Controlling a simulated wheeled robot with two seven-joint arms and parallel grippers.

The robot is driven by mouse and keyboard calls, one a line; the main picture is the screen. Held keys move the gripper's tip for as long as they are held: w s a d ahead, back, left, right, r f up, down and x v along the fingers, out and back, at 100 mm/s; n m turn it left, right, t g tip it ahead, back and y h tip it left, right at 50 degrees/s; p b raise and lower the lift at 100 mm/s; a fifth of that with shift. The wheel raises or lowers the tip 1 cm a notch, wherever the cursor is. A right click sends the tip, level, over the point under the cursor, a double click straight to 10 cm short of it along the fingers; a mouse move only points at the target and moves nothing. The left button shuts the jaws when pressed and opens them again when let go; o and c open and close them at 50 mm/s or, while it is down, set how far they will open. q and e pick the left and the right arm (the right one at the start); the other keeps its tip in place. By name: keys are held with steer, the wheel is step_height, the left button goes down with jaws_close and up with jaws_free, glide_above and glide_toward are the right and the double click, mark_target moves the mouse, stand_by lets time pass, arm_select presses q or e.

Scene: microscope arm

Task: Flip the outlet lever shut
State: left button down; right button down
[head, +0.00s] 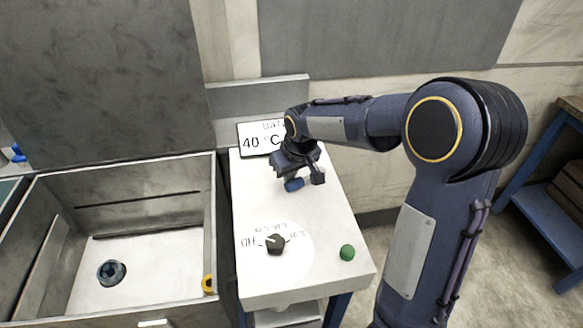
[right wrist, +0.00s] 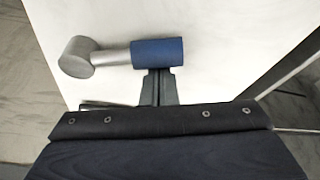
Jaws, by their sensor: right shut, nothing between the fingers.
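The outlet lever shows in the right wrist view as a short metal bar with a blue sleeve (right wrist: 158,53) and a round grey metal end (right wrist: 76,57) at its left. In the head view its blue sleeve (head: 294,185) shows just below my right gripper (head: 300,168), over the white panel top. My right gripper's fingers (right wrist: 158,85) are shut with nothing between them. Their tips are right at the near side of the blue sleeve; I cannot tell whether they touch it. My left gripper is not in view.
The white panel (head: 258,195) carries a black knob (head: 275,244) near an "Off" mark, a green button (head: 347,252) and a 40 °C display (head: 256,140). A metal tank (head: 130,190) with a dark round fitting (head: 112,272) stands left. A blue-framed bench (head: 540,155) stands right.

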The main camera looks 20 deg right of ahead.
mark_target(298, 196)
steer(key=shift+s, duration=0.1)
stand_by(0.4)
steer(key=shift+s+d+f+n+y+b, duration=0.1)
steer(key=shift+s+n+y+b, duration=0.25)
steer(key=shift+s+n, duration=0.45)
steer(key=shift+s+n+y+b, duration=0.25)
steer(key=shift+s+n+b, duration=0.15)
steer(key=shift+n, duration=0.7)
steer(key=s+n, duration=0.1)
steer(key=s+n+g+b, duration=0.1)
steer(key=n, duration=0.1)
steer(key=shift+s+d+n+y, duration=0.25)
steer(key=shift+d+n+y, duration=0.05)
steer(key=shift+d+y, duration=0.1)
steer(key=s+d+n, duration=0.1)
steer(key=n, duration=0.1)
steer(key=s+n+g+b, duration=0.1)
steer(key=shift+s+d+n+y, duration=0.15)
steer(key=shift+d+n+y, duration=0.25)
steer(key=shift+s+d+b, duration=0.4)
steer(key=shift+s+d, duration=0.1)
steer(key=shift+d, duration=0.3)
